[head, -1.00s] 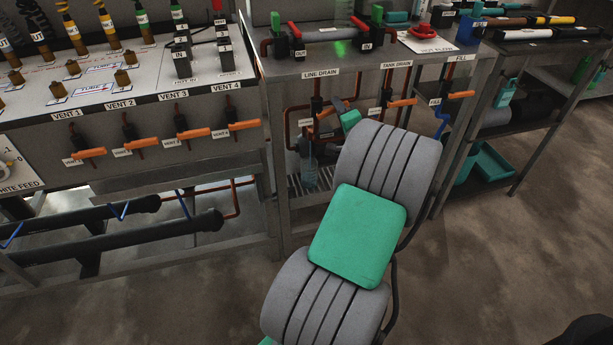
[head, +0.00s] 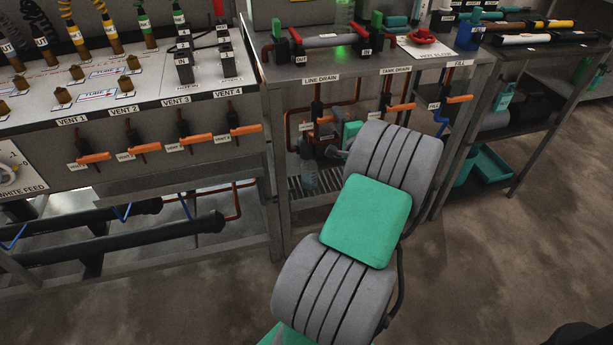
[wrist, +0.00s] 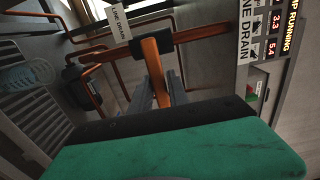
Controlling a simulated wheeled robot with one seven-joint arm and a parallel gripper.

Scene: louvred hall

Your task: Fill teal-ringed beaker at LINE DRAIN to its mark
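The LINE DRAIN label (head: 321,79) is on the front edge of the middle bench. Below it is a drain valve with an orange handle (head: 325,119). In the wrist view the orange handle (wrist: 154,70) points toward me, between the grey fingers of my gripper (wrist: 163,95). The fingers look apart, one on each side of it; contact is not clear. A clear beaker (head: 308,178) stands upright on the slatted shelf below the drain. It also shows at the left of the wrist view (wrist: 25,76). Its mark and liquid level are too small to read.
Orange TANK DRAIN (head: 401,107) and FILL (head: 459,99) handles sit to the right. Several VENT handles (head: 145,147) line the left bench. Copper pipes (wrist: 100,55) run close around the drain. A display (wrist: 275,30) shows 3.3 and 5.4. The floor in front is open.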

